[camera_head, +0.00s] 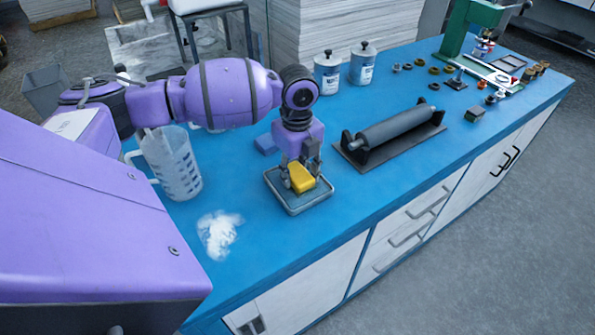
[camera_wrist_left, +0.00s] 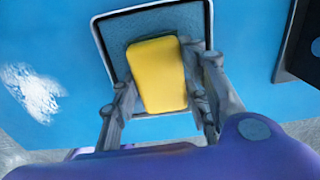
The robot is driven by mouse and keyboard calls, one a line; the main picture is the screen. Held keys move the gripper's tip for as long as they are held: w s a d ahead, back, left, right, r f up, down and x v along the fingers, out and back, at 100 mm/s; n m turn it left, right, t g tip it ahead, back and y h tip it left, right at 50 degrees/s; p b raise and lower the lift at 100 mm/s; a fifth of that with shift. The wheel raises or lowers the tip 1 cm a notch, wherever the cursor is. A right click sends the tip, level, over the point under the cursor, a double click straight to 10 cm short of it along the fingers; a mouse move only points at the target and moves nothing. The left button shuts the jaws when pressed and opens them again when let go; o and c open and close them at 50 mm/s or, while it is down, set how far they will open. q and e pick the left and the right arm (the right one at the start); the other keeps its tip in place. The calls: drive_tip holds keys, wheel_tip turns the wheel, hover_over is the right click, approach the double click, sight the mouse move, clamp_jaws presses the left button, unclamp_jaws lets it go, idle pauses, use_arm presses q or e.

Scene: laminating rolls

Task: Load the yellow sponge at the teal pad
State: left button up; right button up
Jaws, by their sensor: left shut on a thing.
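The yellow sponge (camera_head: 302,177) is between the fingers of my left gripper (camera_head: 302,180), which is shut on it. The sponge (camera_wrist_left: 158,75) also shows in the left wrist view, with a finger on each side. Below it is a shallow grey tray (camera_head: 318,200) with a teal pad (camera_head: 284,196) inside; the tray rim shows in the left wrist view (camera_wrist_left: 98,40). The sponge is over the pad; I cannot tell whether it touches it. My right gripper is not in view.
A black roller on a stand (camera_head: 400,124) lies right of the tray. A clear measuring jug (camera_head: 172,165) stands left, with a white patch (camera_head: 218,233) in front of it. Two cans (camera_head: 362,65) stand at the back.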

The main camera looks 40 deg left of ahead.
sight(298, 172)
use_arm(q)
drive_tip(key=shift+s+f, duration=0.1)
drive_tip(key=shift+f, duration=0.1)
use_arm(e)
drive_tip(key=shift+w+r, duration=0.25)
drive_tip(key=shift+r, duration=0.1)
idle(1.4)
use_arm(q)
drive_tip(key=shift+r+p, duration=0.75)
drive_tip(key=shift+r, duration=0.35)
drive_tip(key=shift+r+p, duration=1.35)
drive_tip(key=shift+r, duration=1.3)
drive_tip(key=shift+f, duration=0.15)
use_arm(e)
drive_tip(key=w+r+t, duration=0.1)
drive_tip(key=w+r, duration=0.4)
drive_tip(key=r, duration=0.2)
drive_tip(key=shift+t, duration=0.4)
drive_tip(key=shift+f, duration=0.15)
